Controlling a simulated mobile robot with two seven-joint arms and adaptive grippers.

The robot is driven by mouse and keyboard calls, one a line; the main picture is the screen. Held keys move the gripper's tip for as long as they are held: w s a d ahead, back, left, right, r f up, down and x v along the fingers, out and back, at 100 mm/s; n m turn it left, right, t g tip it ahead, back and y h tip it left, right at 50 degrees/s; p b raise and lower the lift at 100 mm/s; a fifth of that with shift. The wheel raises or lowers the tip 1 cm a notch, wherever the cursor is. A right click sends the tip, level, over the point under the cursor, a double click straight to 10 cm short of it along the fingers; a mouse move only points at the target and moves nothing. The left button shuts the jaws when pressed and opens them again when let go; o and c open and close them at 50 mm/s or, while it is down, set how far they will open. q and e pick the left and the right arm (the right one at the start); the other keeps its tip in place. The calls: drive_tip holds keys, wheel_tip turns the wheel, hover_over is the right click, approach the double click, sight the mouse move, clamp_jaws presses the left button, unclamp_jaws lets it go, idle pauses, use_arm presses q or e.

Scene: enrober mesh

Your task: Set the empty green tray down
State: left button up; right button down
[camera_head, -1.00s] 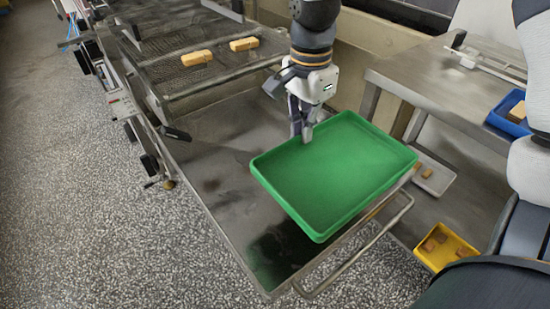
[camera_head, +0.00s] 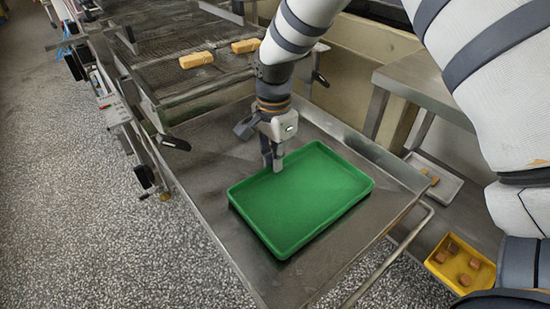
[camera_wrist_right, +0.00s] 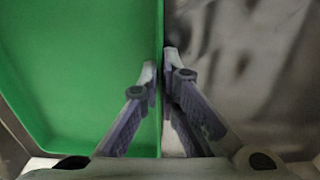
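The empty green tray (camera_head: 305,198) is flat and level at the steel table (camera_head: 205,155), low over it or resting on it; I cannot tell which for certain. My right gripper (camera_head: 272,165) points down at the tray's back-left rim. In the right wrist view, the tray (camera_wrist_right: 75,75) fills the left side, and the fingers of my right gripper (camera_wrist_right: 161,68) close on its rim, one inside and one outside. My left gripper is not in view.
A mesh conveyor (camera_head: 165,68) with two tan blocks (camera_head: 196,60) adjoins the table at the back. A yellow tray (camera_head: 458,262) and a pale tray (camera_head: 437,182), both with small brown pieces, lie at the right. A rail (camera_head: 395,255) runs along the table's right end.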

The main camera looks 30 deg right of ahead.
drive_tip(key=c, duration=1.8)
unclamp_jaws()
wheel_tip(320, 180, up, 12)
drive_tip(key=p, duration=0.1)
drive_tip(key=shift+r, duration=0.15)
drive_tip(key=shift+w, duration=0.1)
